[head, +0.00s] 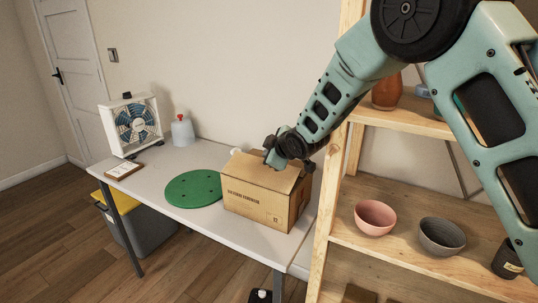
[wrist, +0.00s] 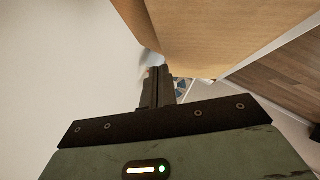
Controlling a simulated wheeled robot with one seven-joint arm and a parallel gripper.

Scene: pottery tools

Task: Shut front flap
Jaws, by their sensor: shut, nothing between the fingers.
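A cardboard box (head: 256,208) stands on the white table near its right end, with printing on the side facing the head camera. A tan panel (head: 262,173) shows at its top; I cannot tell from here how far each flap is folded. My gripper (head: 270,158) is at the upper back edge of the box, shut and empty. In the wrist view my gripper (wrist: 159,72) has its fingers together, just beside a cardboard surface (wrist: 225,30) that fills the upper right. Whether they touch it is unclear. My wrist partly hides the back of the box top.
A green disc (head: 194,188) lies left of the box on the table (head: 150,185). A wooden shelf (head: 420,252) with bowls is close on the right. The wall is behind.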

